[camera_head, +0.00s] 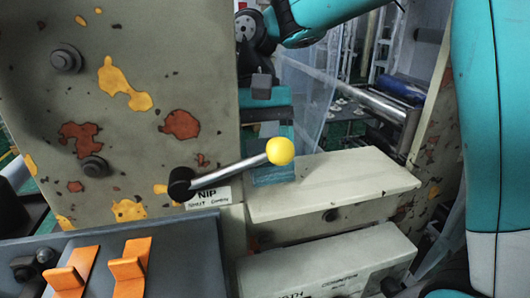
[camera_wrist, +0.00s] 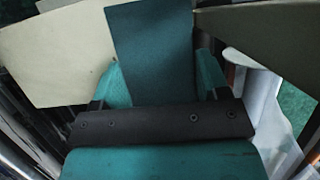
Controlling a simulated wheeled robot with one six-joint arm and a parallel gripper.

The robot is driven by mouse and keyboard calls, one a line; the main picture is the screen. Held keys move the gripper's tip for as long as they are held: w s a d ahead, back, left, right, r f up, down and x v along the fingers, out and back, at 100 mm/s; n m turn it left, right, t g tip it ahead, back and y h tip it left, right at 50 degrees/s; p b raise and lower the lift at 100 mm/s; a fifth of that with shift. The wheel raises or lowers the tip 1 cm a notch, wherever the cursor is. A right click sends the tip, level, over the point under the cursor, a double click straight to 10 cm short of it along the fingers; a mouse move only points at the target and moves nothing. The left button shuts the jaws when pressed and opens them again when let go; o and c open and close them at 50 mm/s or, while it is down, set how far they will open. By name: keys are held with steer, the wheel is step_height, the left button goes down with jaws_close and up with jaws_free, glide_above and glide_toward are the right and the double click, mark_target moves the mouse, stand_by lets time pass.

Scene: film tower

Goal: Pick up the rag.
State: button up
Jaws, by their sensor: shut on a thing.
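The rag (camera_wrist: 152,45) is a flat, dark teal sheet between the two fingers of my gripper (camera_wrist: 160,78) in the wrist view. My gripper is shut on it. In the head view my gripper (camera_head: 268,112) points down beside the cream panel, and the lower part of the rag (camera_head: 272,176) shows beneath it. The rag is partly behind the yellow lever knob. It is close to the cream ledge, but I cannot tell whether they touch.
A metal lever with a yellow knob (camera_head: 280,151) sticks out in front of the rag. A cream ledge (camera_head: 335,185) lies to the right, with a cream box (camera_head: 325,262) below. A grey console with orange paddles (camera_head: 128,266) is at lower left. Rollers (camera_head: 380,103) stand behind.

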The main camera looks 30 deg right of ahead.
steer(key=w+d+p, duration=0.1)
steer(key=w+p, duration=0.4)
steer(key=w, duration=0.3)
steer(key=w+d+p, duration=0.2)
steer(key=w+p, duration=0.3)
steer(key=w, duration=0.4)
steer(key=shift+w+d+p, duration=0.25)
steer(key=shift+p, duration=0.15)
steer(key=shift+f, duration=0.1)
steer(key=o, duration=0.3)
steer(key=shift+c, duration=1)
